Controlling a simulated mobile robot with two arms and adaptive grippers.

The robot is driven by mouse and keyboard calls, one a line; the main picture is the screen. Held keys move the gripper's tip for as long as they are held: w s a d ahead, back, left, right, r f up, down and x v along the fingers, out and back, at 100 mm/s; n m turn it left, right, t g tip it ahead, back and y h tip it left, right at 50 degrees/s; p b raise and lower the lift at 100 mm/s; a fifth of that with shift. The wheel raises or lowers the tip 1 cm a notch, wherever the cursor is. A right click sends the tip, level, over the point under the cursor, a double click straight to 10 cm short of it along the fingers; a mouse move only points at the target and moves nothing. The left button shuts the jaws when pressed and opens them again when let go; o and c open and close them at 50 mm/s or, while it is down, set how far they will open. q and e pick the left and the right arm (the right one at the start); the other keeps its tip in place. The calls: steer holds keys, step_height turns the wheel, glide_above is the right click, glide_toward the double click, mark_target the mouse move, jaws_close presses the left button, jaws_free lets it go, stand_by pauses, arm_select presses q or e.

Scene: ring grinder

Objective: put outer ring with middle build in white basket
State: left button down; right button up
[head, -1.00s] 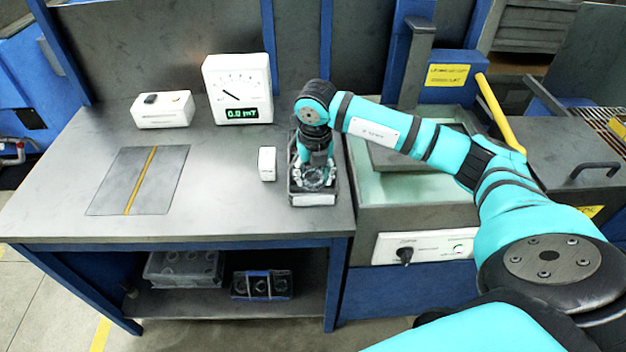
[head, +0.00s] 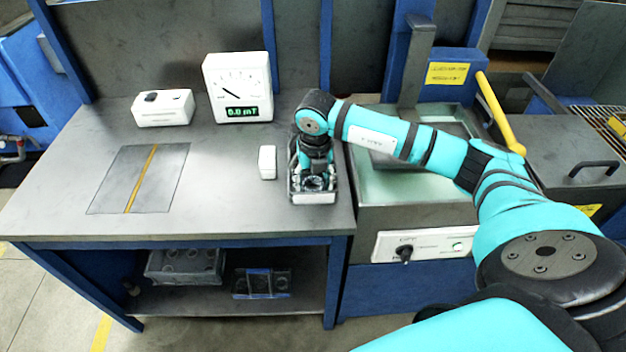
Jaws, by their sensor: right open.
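My right gripper (head: 315,180) points straight down into a small dark tray (head: 292,194) with a white front plate, at the right edge of the workbench. Its jaws are open. Shiny metal, ring-like parts show in the tray around and below the fingertips, partly hidden by the gripper. I cannot tell which ring is which, or whether the fingers touch one. On the shelf below the bench stand a grey basket (head: 185,272) with round shapes in it and a dark basket (head: 262,294); neither is clearly white. My left gripper is not in view.
A white gauge (head: 238,88) reading 0.0 mT and a white box (head: 162,108) stand at the back of the workbench (head: 225,215). A small white block (head: 267,162) stands just left of the tray. A basin (head: 400,190) adjoins on the right.

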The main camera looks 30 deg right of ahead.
step_height(320, 180, up, 12)
steer(key=s+b, duration=0.1)
steer(key=b, duration=0.1)
steer(key=shift+s+a+f, duration=0.15)
steer(key=shift+a, duration=0.1)
stand_by(0.4)
